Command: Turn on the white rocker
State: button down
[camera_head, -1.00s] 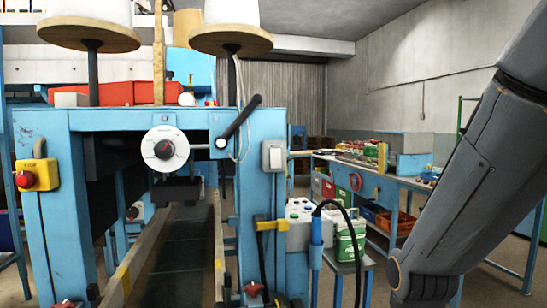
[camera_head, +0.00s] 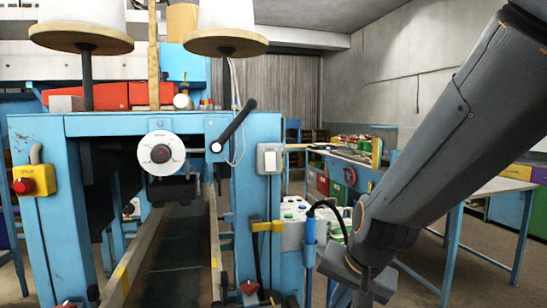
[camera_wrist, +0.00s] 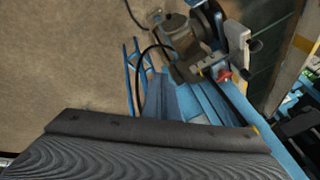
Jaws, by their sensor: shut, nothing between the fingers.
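The white rocker (camera_head: 270,158) is on a light plate on the front of the blue machine's right post in the head view. Its face is small, and I cannot tell which way it is tipped. My gripper (camera_wrist: 158,135) shows as a dark grey ribbed block along the bottom of the wrist view; it is shut and empty. In the head view my arm comes down from the upper right, its end low and to the right of the rocker, apart from it. I cannot make out the rocker in the wrist view.
A black lever (camera_head: 234,125) and a white dial (camera_head: 161,153) are left of the rocker. A yellow box with a red button (camera_head: 33,180) is on the left post. Below the rocker are a yellow clamp (camera_head: 267,226) and a black cable (camera_head: 330,205). A workbench (camera_head: 490,189) stands at right.

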jog(key=w+a+r+m+t+p, duration=0.1)
jog(key=w+a+r+m+t, duration=0.1)
jog(key=r, duration=0.7)
jog(key=w+a+r+m+t+y+p, duration=0.1)
jog(key=w+a+r+m+t+p, duration=0.1)
jog(key=r, duration=0.8)
jog(key=w+a+r+m+t+y+p, duration=0.1)
jog(key=w+a+r+m+t+p, duration=0.1)
jog(key=r, duration=0.8)
jog(key=w+a+m+t, duration=0.1)
jog(key=w+a+m, duration=0.1)
jog(key=a+m, duration=0.1)
jog(key=shift+w+a+m, duration=0.15)
jog(key=shift+a+m, duration=0.25)
jog(key=shift+a, duration=0.1)
jog(key=shift+f, duration=0.15)
jog(key=b, duration=0.2)
send_near(270, 170)
jog(key=w+f, duration=0.3)
jog(key=shift+w+a+r, duration=0.1)
jog(key=shift+w+a, duration=0.25)
jog(key=shift+w, duration=0.2)
jog(key=shift+w+a, duration=0.3)
jog(key=shift+w, duration=0.25)
jog(key=shift+a+t, duration=0.15)
jog(key=shift+t, duration=0.15)
